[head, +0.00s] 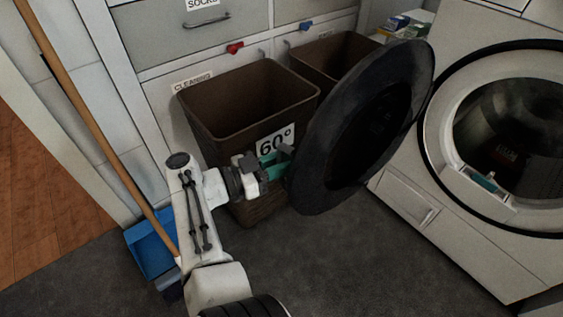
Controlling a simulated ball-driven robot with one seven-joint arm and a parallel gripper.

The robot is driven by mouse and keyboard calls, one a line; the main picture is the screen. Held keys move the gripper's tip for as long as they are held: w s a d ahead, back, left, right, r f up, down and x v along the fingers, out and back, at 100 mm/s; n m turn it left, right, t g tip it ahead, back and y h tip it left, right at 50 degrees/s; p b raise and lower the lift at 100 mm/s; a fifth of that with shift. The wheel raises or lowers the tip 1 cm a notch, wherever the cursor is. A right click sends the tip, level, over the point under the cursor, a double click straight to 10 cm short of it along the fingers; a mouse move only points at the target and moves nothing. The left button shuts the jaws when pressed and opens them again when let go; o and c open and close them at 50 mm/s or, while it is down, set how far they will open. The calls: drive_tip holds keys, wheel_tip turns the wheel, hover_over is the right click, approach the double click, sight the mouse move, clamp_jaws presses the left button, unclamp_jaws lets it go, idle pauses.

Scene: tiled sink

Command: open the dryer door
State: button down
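The dryer (455,235) is the white machine at the right, with a round opening (510,125) that shows the dark drum inside. Its round black door (362,130) stands swung well out to the left, away from the opening. My gripper (284,160) is at the left edge of the door, beside or against its rim. The fingertips are small and partly hidden by the door and teal parts of the gripper, so I cannot tell whether they touch or grip it.
Brown bins stand behind my gripper; the nearer bin (215,108) has a 60° label. White drawers (200,38) are behind them. A wooden broom handle (95,135) and a blue dustpan (152,245) are at the left. The dark floor (345,265) in front is clear.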

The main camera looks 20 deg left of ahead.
drive_tip(key=shift+w+a+r, duration=0.1)
drive_tip(key=shift+a+r, duration=0.1)
drive_tip(key=shift+r, duration=0.15)
drive_tip(key=c, duration=1.4)
unclamp_jaws()
drive_tip(key=o, duration=0.3)
drive_tip(key=shift+f, duration=0.2)
drive_tip(key=b+v, duration=0.4)
drive_tip(key=v, duration=0.7)
drive_tip(key=shift+d, duration=0.1)
